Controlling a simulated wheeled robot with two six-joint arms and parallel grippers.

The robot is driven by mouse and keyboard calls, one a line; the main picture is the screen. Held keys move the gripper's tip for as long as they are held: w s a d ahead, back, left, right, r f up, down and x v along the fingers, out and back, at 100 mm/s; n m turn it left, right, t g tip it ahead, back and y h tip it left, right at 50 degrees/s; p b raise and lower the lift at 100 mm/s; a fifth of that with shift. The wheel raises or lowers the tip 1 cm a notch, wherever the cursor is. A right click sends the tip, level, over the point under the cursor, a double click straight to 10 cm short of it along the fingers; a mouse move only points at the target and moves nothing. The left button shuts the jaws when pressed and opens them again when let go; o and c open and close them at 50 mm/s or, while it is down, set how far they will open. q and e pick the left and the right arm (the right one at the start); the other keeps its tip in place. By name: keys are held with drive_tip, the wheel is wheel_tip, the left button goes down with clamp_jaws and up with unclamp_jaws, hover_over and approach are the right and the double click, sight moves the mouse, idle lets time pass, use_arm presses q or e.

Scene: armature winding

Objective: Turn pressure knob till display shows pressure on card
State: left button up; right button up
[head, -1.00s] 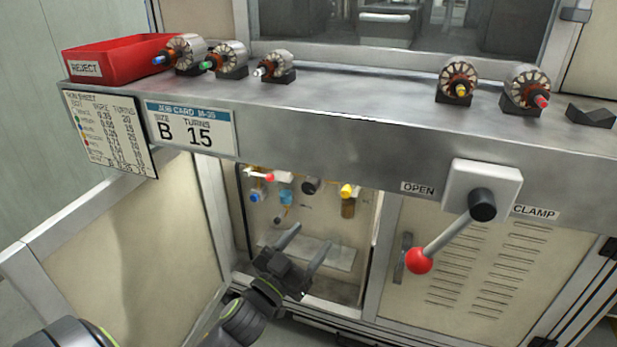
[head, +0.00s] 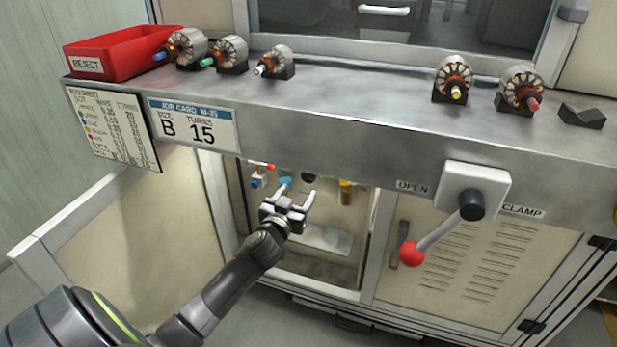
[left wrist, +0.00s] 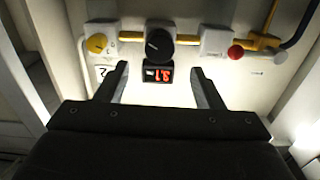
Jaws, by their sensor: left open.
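The black pressure knob (left wrist: 159,44) shows in the left wrist view, above a small red-lit display (left wrist: 158,74). The display appears upside down, and its digits are hard to read for certain. In the head view the dark knob (head: 308,178) sits high inside the open cabinet. A small white card (left wrist: 104,74) with a dark digit is partly hidden by a finger. My left gripper (head: 296,194) is open and empty, reaching into the cabinet, fingers pointing towards the knob and display without visible contact. My right gripper is not in view.
A yellow round part (left wrist: 97,43) and a white block with a red ball (left wrist: 235,52) flank the knob. The bench edge (head: 330,140) overhangs the opening. The red-balled clamp lever (head: 412,253) is at right. The cabinet door (head: 130,240) stands open at left.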

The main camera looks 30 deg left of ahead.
sight(308, 177)
use_arm(q)
drive_tip(key=b+x, duration=0.1)
drive_tip(key=x, duration=0.7)
drive_tip(key=shift+w, duration=0.1)
drive_tip(key=shift+w+a, duration=0.1)
drive_tip(key=shift+w, duration=0.4)
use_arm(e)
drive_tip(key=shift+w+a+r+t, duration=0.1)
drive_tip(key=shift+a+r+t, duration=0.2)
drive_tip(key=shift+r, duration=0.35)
use_arm(q)
drive_tip(key=shift+c, duration=0.4)
drive_tip(key=c, duration=0.9)
drive_tip(key=shift+m, duration=0.4)
